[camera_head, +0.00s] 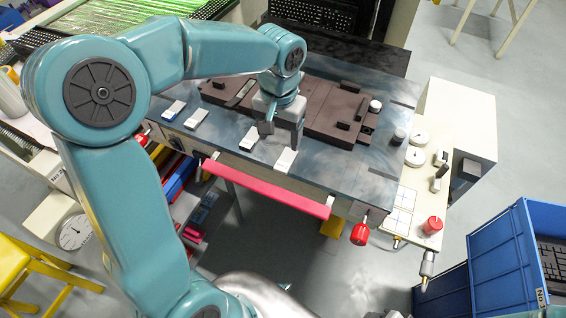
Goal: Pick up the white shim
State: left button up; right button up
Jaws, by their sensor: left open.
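Several small white blocks lie along the front edge of the blue-grey worktop (340,175). One white block (286,160) lies just below my left gripper, and another white block (249,138) lies to its left. Two more, a white block (196,118) and a white block (173,110), lie farther left. I cannot tell which of them is the white shim. My left gripper (281,136) points down over the worktop, open, with nothing seen between its fingers. It hides part of the brown fixture behind it. My right gripper is not in view.
A dark brown fixture (325,113) lies behind the gripper. A pink bar (265,190) runs along the worktop's front. A cream panel with gauges and a red knob (432,225) stands to the right. A blue crate (505,262) holding a keyboard is at lower right.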

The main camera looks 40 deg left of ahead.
pick_arm(q)
send_over(282, 167)
jog(key=f, duration=0.5)
jog(key=shift+s+a, duration=0.1)
jog(key=shift+a, duration=0.1)
notch_tip(282, 167, down, 6)
jog(key=shift+d+r, duration=0.1)
jog(key=shift+c, duration=0.3)
jog(key=c, duration=1.1)
jog(key=shift+c, duration=0.2)
jog(key=shift+r, duration=0.1)
notch_tip(282, 167, up, 20)
jog(key=p, duration=0.1)
